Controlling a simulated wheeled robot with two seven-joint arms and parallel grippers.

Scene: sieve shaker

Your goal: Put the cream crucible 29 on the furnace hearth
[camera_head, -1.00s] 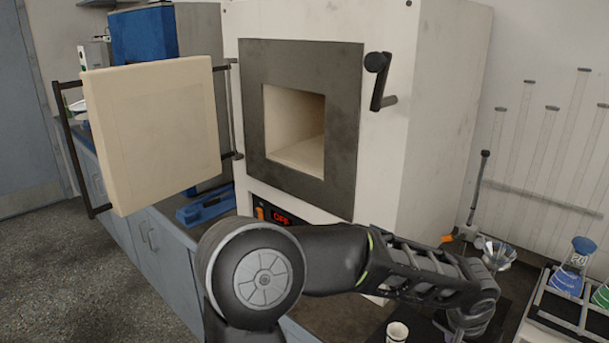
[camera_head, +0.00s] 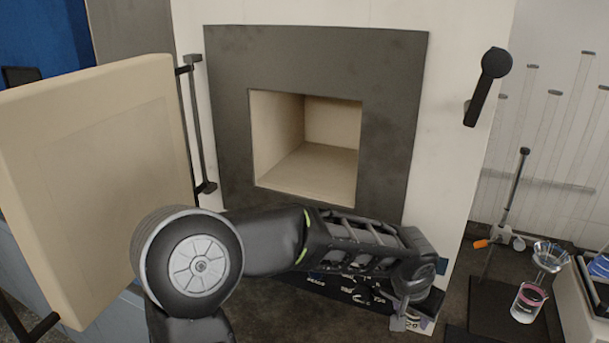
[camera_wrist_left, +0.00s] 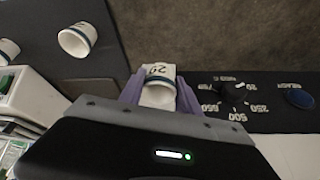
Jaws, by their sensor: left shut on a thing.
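The cream crucible (camera_wrist_left: 159,88), with a dark number that looks like 29, is between the purple fingers of my left gripper (camera_wrist_left: 160,92) in the left wrist view. The gripper is shut on it. In the head view my left gripper (camera_head: 401,316) is low in front of the furnace, below and right of the chamber opening; the crucible is hard to make out there. The furnace hearth (camera_head: 310,172) is the pale chamber floor, and it looks empty. The furnace door (camera_head: 90,180) stands open on the left. My right gripper is not in view.
The door latch handle (camera_head: 485,88) sticks out right of the opening. A beaker (camera_head: 529,302) and a stand stand on a dark mat at right. The left wrist view shows another crucible (camera_wrist_left: 77,40) with a blue band on a dark mat, and the furnace control panel (camera_wrist_left: 235,100).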

